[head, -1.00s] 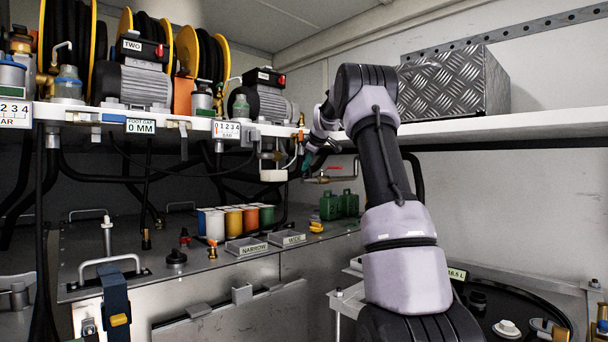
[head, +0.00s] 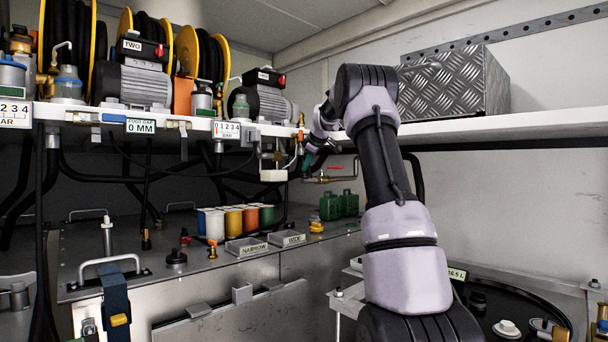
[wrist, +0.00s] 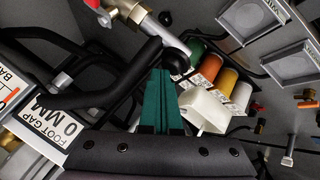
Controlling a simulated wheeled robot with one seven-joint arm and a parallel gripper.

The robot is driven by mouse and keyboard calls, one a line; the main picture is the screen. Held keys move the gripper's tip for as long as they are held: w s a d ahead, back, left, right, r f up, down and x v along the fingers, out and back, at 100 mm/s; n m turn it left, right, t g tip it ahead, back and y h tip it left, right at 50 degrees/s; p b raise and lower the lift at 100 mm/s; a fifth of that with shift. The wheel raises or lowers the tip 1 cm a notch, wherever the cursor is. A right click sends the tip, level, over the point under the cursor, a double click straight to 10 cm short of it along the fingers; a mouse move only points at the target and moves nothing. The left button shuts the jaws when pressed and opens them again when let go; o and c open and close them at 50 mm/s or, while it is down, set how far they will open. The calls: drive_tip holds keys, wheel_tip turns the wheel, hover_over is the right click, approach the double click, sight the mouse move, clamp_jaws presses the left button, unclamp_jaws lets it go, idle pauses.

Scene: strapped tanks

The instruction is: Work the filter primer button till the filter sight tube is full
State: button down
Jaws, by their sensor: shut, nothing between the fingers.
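My gripper (wrist: 160,74) is shut, its green fingers together with nothing between them. In the head view my gripper (head: 308,160) is small, under the right end of the shelf. A round black knob (wrist: 178,60) lies just beyond the fingertips in the wrist view; it may be the primer button. I cannot tell whether the tips touch it. A white block-shaped part (wrist: 203,110) is right of the fingers; it also hangs below the shelf in the head view (head: 273,176). I cannot make out the sight tube or its level.
A thick black hose (wrist: 110,85) runs close left of the fingers. A red-handled valve (head: 335,168) is at the wall. Coloured cups (head: 235,219) and green canisters (head: 338,205) stand on the lower cabinet. The shelf (head: 205,127) carries pumps and hose reels above.

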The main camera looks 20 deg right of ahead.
drive_tip(key=shift+r, duration=0.65)
drive_tip(key=shift+r, duration=0.1)
drive_tip(key=shift+r, duration=2.45)
